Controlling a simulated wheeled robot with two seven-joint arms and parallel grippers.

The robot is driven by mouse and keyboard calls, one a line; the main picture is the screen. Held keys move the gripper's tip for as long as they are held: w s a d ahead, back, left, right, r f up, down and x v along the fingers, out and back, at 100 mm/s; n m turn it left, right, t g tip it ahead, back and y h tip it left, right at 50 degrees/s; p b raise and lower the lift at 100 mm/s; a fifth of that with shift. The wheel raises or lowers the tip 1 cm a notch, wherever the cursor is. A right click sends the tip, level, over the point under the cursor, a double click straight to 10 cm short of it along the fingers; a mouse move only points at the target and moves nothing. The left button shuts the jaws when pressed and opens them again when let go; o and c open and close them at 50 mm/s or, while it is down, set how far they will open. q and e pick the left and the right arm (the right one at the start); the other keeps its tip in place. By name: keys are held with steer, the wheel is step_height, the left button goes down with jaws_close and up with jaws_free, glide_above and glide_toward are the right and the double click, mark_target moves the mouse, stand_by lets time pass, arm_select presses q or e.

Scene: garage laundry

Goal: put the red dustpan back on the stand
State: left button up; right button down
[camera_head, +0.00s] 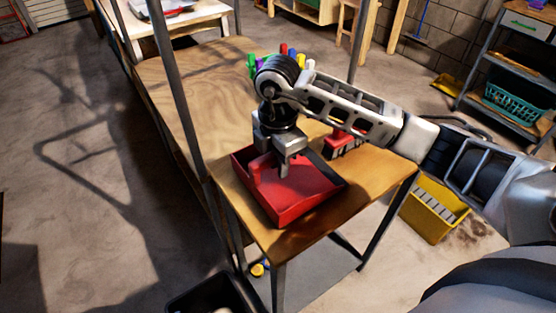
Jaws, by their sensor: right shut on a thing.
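The red dustpan (308,203), a wide open tray shape with raised sides, is at the front end of a wooden-topped stand with dark metal posts (278,243). My right gripper (284,170) points down over the dustpan's back left part and is shut on it. The exact grip spot is hidden by the fingers. The dustpan looks to be at or just above the wood; I cannot tell whether it touches. My left gripper is not in view.
A small red object (343,142) sits behind the dustpan, partly hidden by my arm. Several coloured bottles or pens (284,52) stand farther back. A yellow bucket (433,209) is on the floor at right, and a black bin (213,296) at the front. The left wood top is clear.

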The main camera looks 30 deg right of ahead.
steer(key=shift+f, duration=0.2)
steer(key=shift+f, duration=0.2)
steer(key=c, duration=1.3)
jaws_free()
steer(key=shift+r, duration=0.15)
steer(key=shift+r, duration=0.25)
step_height(320, 180, up, 12)
steer(key=shift+f, duration=0.15)
